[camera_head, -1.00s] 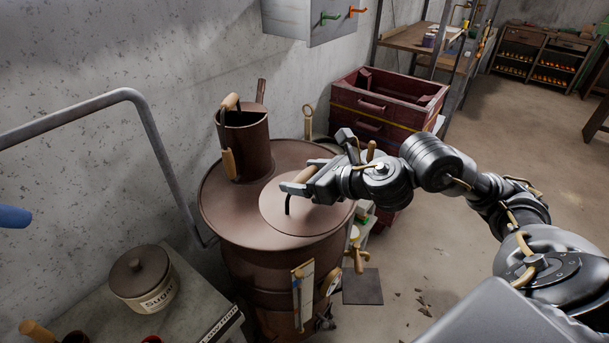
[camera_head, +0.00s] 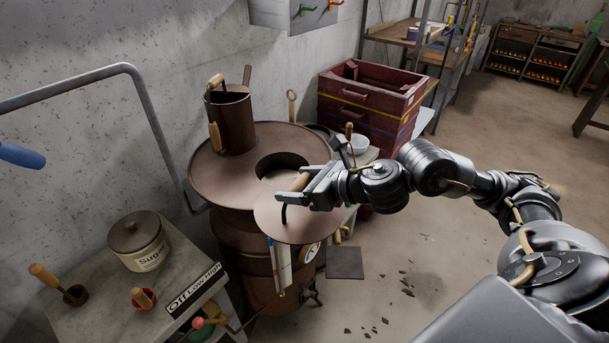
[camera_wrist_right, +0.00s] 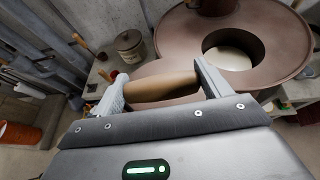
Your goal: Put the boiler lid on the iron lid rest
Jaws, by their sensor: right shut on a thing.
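The boiler lid (camera_head: 292,226) is a flat brown disc with a wooden handle (camera_head: 301,181). My right gripper (camera_head: 296,184) is shut on this handle and holds the lid off the boiler's front right edge. The wrist view shows the handle (camera_wrist_right: 150,90) between both fingers. The brown boiler (camera_head: 215,185) has an open round hole in its top, with pale contents inside; the hole also shows in the wrist view (camera_wrist_right: 232,50). I cannot pick out the iron lid rest with certainty. My left gripper is not in view.
A brown can (camera_head: 231,122) with wooden handles stands on the boiler top. A sugar pot (camera_head: 140,247) stands on the side table at the left. A white bowl (camera_head: 359,145) stands right of the boiler, before red crates (camera_head: 365,110). A dark square plate (camera_head: 345,262) lies on the floor.

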